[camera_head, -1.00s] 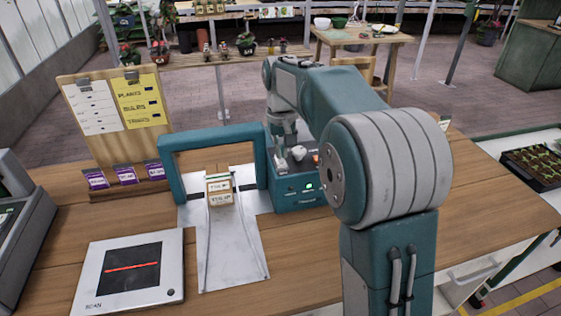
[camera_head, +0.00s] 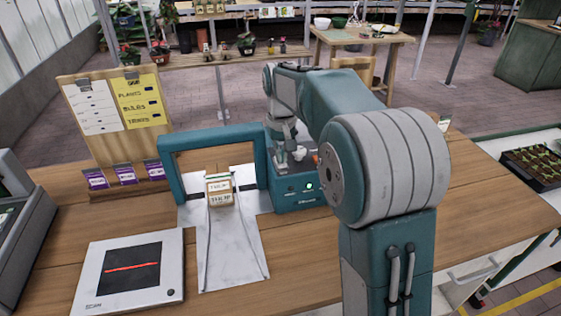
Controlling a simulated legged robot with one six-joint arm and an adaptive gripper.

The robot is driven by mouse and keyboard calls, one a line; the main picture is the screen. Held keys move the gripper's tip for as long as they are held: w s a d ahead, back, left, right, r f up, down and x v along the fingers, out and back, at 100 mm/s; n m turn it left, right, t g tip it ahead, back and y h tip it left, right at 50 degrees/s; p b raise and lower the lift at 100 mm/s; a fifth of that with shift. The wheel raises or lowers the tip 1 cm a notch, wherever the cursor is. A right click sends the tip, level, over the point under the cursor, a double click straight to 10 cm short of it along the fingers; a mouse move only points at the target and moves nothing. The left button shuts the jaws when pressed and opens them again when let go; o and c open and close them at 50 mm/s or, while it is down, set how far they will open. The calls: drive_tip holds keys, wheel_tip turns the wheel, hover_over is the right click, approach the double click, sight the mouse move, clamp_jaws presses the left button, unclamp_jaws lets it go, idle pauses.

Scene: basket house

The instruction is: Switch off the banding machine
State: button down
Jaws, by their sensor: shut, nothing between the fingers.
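The banding machine (camera_head: 167,166) is a teal arch with a control box (camera_head: 290,197) at its right foot, on the wooden bench. A small light on the box front glows green-white. A small banded box (camera_head: 219,190) sits on the machine's white plate (camera_head: 232,248), by the arch opening. My gripper (camera_head: 289,158) is shut and empty, pointing down at the top of the control box, by a pale knob-like part. A red button shows partly on the box top beside my arm. My arm hides the box's right side. Whether the fingertips touch anything cannot be told.
A scan pad (camera_head: 132,269) with a red line lies at front left. A register (camera_head: 20,240) stands at the left edge. A wooden board (camera_head: 113,118) with paper lists stands behind, with purple packets below it. A seedling tray (camera_head: 535,158) is at right.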

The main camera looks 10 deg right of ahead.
sight(281, 164)
drive_tip(key=shift+f, duration=0.65)
idle(0.4)
drive_tip(key=shift+r, duration=3.5)
